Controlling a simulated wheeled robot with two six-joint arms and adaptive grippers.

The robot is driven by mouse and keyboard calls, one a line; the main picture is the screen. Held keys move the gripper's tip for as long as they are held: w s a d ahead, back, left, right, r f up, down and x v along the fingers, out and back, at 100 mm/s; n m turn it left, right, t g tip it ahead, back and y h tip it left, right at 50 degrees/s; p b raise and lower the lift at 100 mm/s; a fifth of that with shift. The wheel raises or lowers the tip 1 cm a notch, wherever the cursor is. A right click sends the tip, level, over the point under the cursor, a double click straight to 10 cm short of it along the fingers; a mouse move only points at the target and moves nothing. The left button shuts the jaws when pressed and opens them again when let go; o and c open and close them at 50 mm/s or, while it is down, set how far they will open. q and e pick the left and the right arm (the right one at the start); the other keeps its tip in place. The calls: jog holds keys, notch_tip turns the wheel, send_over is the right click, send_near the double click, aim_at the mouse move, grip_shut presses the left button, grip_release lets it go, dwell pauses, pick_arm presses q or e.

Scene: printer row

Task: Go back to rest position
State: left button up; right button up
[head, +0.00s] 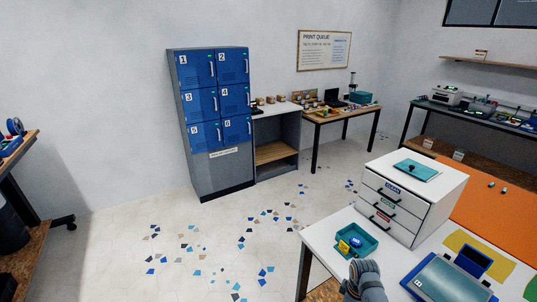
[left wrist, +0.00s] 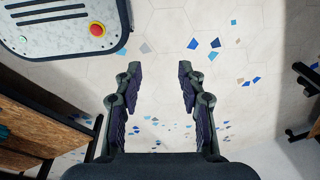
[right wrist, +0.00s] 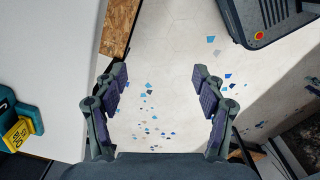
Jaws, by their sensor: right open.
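My left gripper (left wrist: 157,85) shows in the left wrist view with its two fingers apart. Nothing is between them, and only pale floor lies beyond. My right gripper (right wrist: 158,80) shows in the right wrist view with its fingers wide apart and empty, over the floor beside the white table edge. In the head view, a grey piece of my own arm (head: 365,282) shows at the bottom, by the white table (head: 330,225). Neither pair of fingertips can be made out in the head view.
A teal tray (head: 372,247) with small yellow and blue items stands on the white table beside a white drawer unit (head: 455,192). Blue lockers (head: 212,100) stand at the back wall. A bench (head: 17,150) is at the left. The speckled floor between (head: 215,240) is clear.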

jog(key=s+d+f+m+b, duration=0.1)
jog(key=s+f+m, duration=0.2)
jog(key=s+f, duration=0.7)
jog(key=s+f+m, duration=0.3)
jog(key=s+f, duration=0.5)
jog(key=f, duration=0.5)
pick_arm(q)
jog(key=shift+s+a+f+b, duration=0.2)
jog(key=shift+f+b, duration=0.15)
jog(key=shift+f, duration=0.25)
jog(key=shift+s+a+f+b, duration=0.15)
jog(key=shift+f+b, duration=0.15)
jog(key=shift+f, duration=0.3)
pick_arm(e)
jog(key=s+f+m, duration=0.2)
jog(key=s+f, duration=0.2)
jog(key=s, duration=0.7)
jog(key=s+f+m+t, duration=0.1)
jog(key=s+f, duration=0.3)
jog(key=s, duration=0.7)
jog(key=shift+d+f+m+h, duration=0.3)
jog(key=shift+f+m, duration=0.1)
jog(key=shift+m, duration=0.3)
